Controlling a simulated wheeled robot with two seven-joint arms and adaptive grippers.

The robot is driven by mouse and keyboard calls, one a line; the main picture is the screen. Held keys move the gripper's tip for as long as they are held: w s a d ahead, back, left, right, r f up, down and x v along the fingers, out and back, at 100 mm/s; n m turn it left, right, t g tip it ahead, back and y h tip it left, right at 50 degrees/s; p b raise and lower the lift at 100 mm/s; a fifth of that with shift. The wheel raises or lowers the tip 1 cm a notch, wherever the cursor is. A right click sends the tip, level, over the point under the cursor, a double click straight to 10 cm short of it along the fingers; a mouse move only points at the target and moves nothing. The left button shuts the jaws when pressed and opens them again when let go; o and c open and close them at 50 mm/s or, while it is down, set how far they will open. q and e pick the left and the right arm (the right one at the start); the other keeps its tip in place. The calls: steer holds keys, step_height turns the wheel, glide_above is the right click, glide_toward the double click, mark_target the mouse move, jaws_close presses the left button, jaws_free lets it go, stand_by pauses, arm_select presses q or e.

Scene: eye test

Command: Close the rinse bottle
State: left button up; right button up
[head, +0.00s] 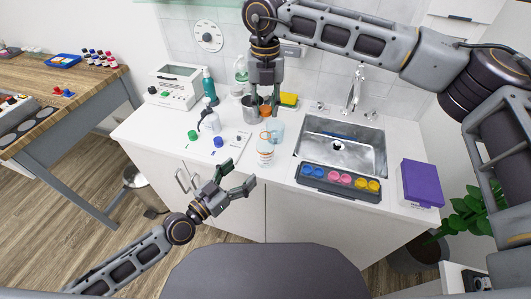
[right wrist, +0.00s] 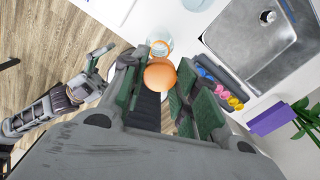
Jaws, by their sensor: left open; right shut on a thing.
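The rinse bottle (head: 266,156) is clear with orange markings and stands upright near the counter's front edge, left of the sink. It also shows in the right wrist view (right wrist: 160,48). My right gripper (head: 266,111) points down and is shut on an orange cap (right wrist: 160,75). The cap is behind and above the bottle in the head view, apart from it as far as I can tell. My left gripper (head: 241,174) is open and empty, in front of the counter, lower left of the bottle. Whether it touches anything is not clear; a gap shows to the bottle.
A metal cup (head: 251,106) and yellow sponge (head: 289,100) stand behind. A dark tray (head: 307,182) of colored cups lies before the sink (head: 340,128).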

mark_target(260, 156)
steer(key=shift+m, duration=0.5)
arm_select(q)
steer(key=shift+w+d, duration=0.1)
steer(key=shift+w, duration=0.1)
steer(key=shift+x, duration=5.75)
steer(key=c, duration=1.6)
steer(key=shift+o, duration=0.2)
arm_select(e)
steer(key=shift+f, duration=2.5)
